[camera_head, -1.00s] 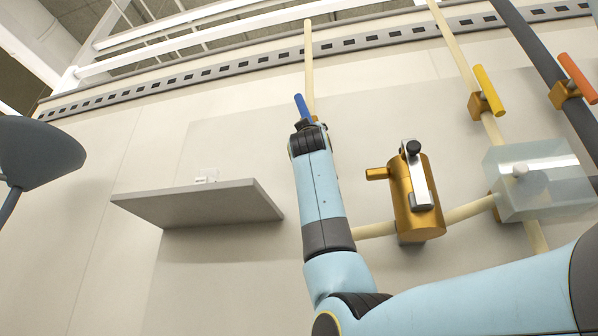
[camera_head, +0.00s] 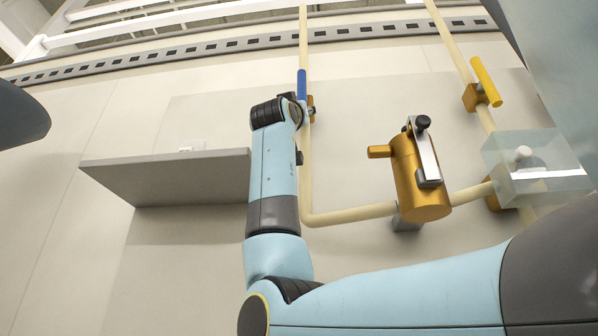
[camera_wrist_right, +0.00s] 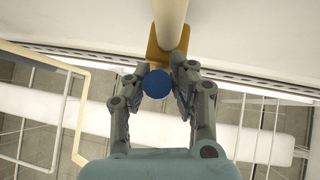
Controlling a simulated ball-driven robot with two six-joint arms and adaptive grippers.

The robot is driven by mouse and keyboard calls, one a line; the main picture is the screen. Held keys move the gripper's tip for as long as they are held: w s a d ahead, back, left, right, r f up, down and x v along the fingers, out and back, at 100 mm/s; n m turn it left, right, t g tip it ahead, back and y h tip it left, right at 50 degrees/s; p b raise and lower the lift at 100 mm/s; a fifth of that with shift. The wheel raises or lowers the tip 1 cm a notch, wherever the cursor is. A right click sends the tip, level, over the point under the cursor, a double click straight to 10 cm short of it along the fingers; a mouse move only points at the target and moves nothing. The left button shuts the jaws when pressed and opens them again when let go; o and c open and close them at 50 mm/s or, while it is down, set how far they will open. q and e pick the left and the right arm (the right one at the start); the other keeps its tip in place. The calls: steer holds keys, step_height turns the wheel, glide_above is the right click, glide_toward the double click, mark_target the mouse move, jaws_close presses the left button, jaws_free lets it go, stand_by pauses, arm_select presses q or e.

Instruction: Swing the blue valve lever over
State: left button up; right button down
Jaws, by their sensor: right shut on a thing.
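The blue valve lever (camera_head: 302,84) stands nearly upright in the head view, in line with the cream pipe (camera_head: 305,180) it sits on. Its brass valve body (camera_head: 311,105) shows just right of my right gripper. My right gripper (camera_head: 296,99) is at the lever, its fingers mostly hidden by my dark wrist. In the right wrist view the round blue lever end (camera_wrist_right: 157,84) lies between the two fingers (camera_wrist_right: 157,90), which are shut on it. The brass body (camera_wrist_right: 158,48) and pipe are behind it. My left gripper is not in view.
A grey shelf (camera_head: 170,178) is on the wall left of my arm. A brass cylinder with a clamp handle (camera_head: 418,185), a yellow lever (camera_head: 486,82) and a clear box (camera_head: 537,170) are to the right. A dark rounded thing (camera_head: 20,115) is at the left edge.

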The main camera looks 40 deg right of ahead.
steer(key=shift+f, duration=0.1)
steer(key=c, duration=1.5)
jaws_free()
steer(key=o, duration=0.4)
steer(key=shift+s+a, duration=0.15)
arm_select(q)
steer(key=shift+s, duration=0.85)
arm_select(e)
steer(key=v, duration=1.2)
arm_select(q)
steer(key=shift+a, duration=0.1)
